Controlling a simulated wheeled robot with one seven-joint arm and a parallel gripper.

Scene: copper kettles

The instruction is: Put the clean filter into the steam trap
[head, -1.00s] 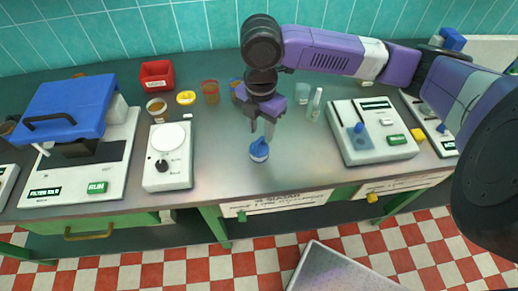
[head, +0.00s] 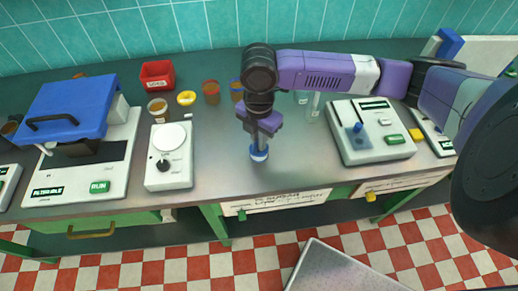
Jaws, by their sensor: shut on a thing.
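My gripper (head: 259,145) points straight down at the middle of the bench. It is shut on a small blue piece with a pale rim (head: 258,156), low at the bench top. The fingers and wrist hide much of this piece, and I cannot tell for sure that it is the clean filter. A machine with a raised blue cover (head: 70,105) and a green button stands at the left. A white device with a round plate and dark knob (head: 169,172) stands beside it. I cannot tell which thing is the steam trap.
A red bin (head: 157,75), a yellow ring (head: 186,98) and several small cups stand behind the white device. A pale device with a blue lever (head: 366,148) is at the right. The bench (head: 225,165) is clear around my gripper. Clear vessels stand behind it.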

